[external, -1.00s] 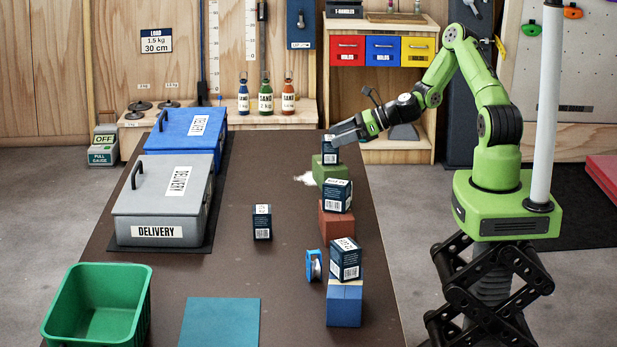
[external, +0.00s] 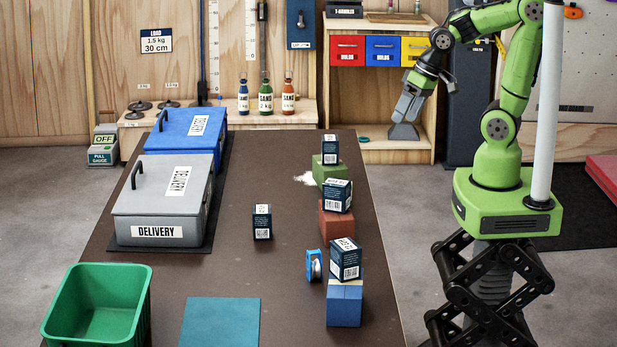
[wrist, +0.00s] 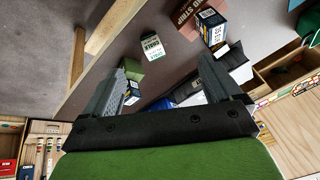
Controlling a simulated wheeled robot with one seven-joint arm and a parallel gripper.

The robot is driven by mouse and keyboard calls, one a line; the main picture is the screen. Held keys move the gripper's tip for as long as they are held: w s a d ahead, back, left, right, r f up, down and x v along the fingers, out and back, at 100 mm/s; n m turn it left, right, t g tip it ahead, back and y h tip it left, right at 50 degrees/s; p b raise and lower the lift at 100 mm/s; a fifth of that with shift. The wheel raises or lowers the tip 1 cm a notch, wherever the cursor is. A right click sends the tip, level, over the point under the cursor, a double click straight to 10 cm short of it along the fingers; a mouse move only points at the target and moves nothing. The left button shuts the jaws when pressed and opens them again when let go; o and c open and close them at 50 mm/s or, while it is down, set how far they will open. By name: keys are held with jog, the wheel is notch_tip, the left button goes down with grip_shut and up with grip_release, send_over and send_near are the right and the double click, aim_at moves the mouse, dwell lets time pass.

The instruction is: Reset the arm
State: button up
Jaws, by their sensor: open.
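My gripper (external: 404,108) is raised off the table's far right side, in front of the wooden shelf unit, pointing down. In the wrist view its two fingers (wrist: 172,88) stand wide apart with nothing held between them. A dark box (external: 330,149) sits on the green block (external: 327,174). A second dark box (external: 337,195) sits tilted on the red-brown block (external: 337,226). A third (external: 345,259) sits tilted on the blue block (external: 344,307). A fourth dark box (external: 262,222) stands on the bare table.
The table (external: 250,280) also holds a grey delivery case (external: 150,208), a blue case (external: 178,135), a green bin (external: 75,320), a teal mat (external: 220,325) and a blue spool (external: 312,266). The shelf unit (external: 432,150) stands close behind my gripper.

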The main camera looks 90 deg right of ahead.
jog(key=s+a+r+n, duration=0.2)
jog(key=s+r+n, duration=0.2)
jog(key=s+n, duration=0.2)
jog(key=shift+s+r+t, duration=0.3)
jog(key=shift+s+t, duration=0.1)
jog(key=shift+s, duration=0.75)
